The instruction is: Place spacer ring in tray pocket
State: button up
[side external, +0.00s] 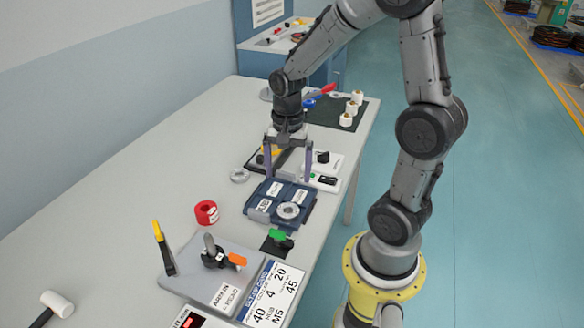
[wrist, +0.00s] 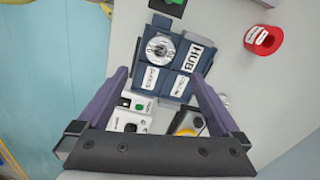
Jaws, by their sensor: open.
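A dark blue tray (side external: 252,211) with white-labelled pockets lies on the table; it also shows in the wrist view (wrist: 143,62). A round silver part with a centre hole (side external: 289,211) sits in one tray pocket, also in the wrist view (wrist: 160,47). One label beside it reads HUB. A silver ring (side external: 240,175) lies on the table left of the tray; in the wrist view a finger mostly hides it. I cannot tell for certain which is the spacer ring. My gripper (side external: 288,178) is open and empty, fingers pointing down above the tray's far edge; it frames the wrist view (wrist: 160,76).
White and black devices (side external: 325,168) stand just behind the tray. A red roll (side external: 206,212) lies left of it. A grey plate (side external: 195,265) with a clamp and a label card (side external: 274,290) are in front. The table's left side is largely clear.

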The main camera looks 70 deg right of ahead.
jog(key=s+a+r+n+t, duration=0.5)
jog(key=s+a+r+n, duration=0.4)
jog(key=r+n, duration=0.3)
jog(key=a+n, duration=0.1)
jog(key=n, duration=0.2)
jog(key=shift+s+a+r+n+t, duration=0.25)
jog(key=shift+s+r+n+t, duration=0.05)
jog(key=shift+s+r, duration=0.1)
